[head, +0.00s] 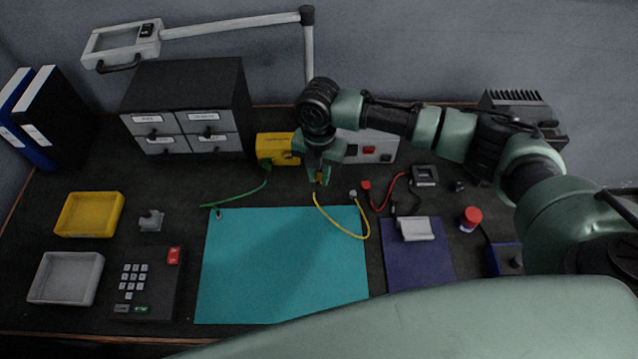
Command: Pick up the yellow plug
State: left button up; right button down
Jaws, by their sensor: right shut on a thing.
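My right gripper (321,182) reaches in from the right and points down just behind the far edge of the teal mat. It is shut on the yellow plug (320,180), which shows only as a small yellow bit between the fingertips; the fingers hide most of it. The yellow cable (356,237) runs from just below the fingertips in a loop over the mat. Its other end is at a small grey piece (353,194) by the mat's far edge. My left gripper is not in view.
The teal mat (270,285) is mostly clear. A yellow box (278,149) and a light-coloured unit (378,147) stand behind the gripper. A green cable (243,197) lies left, a red cable (390,189) right. A purple mat (418,265) lies further right.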

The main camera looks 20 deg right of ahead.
aim_at(319, 179)
notch_tip(319, 179, up, 14)
jog(key=shift+r+b, duration=0.15)
jog(key=shift+b, duration=0.2)
